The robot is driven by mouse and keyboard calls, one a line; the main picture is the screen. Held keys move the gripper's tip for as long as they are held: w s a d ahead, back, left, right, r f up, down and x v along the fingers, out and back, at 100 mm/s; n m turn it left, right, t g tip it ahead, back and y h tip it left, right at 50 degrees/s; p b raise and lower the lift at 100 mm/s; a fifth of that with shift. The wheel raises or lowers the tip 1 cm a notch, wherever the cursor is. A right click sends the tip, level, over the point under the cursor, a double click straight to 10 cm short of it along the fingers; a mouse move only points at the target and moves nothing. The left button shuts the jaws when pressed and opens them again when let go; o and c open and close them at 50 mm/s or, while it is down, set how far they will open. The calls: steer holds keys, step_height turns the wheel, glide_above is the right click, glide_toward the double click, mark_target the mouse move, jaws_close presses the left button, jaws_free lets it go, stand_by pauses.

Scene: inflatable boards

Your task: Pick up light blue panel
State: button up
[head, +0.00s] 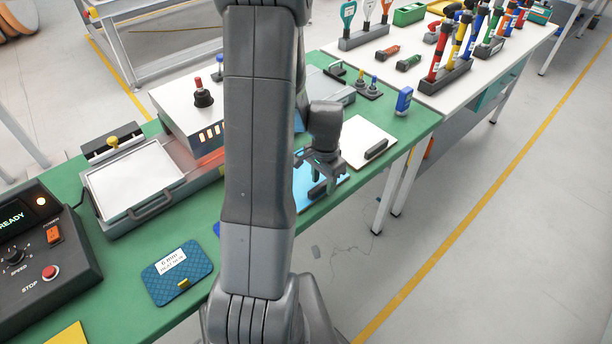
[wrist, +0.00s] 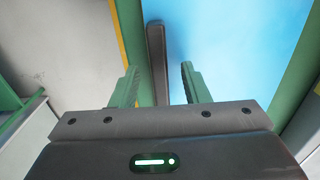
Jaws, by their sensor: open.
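The light blue panel (head: 301,189) lies flat on the green bench near its front edge, partly hidden behind my arm. A dark bar handle (head: 317,190) sits along its edge. My gripper (head: 318,174) is above the panel, pointing down. In the wrist view the light blue panel (wrist: 235,50) fills the right of the picture. Its dark handle (wrist: 156,55) lies between the two green fingers of my gripper (wrist: 160,78). The fingers are apart and do not appear to touch the handle.
A white panel (head: 356,138) with a dark handle lies just right of the blue one. A dark blue mat (head: 172,283), a tray press (head: 128,188) and a control box (head: 30,268) stand left. A white table (head: 410,58) holds several tools.

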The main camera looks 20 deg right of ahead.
steer(key=shift+f, duration=0.1)
steer(key=shift+c, duration=0.2)
jaws_close()
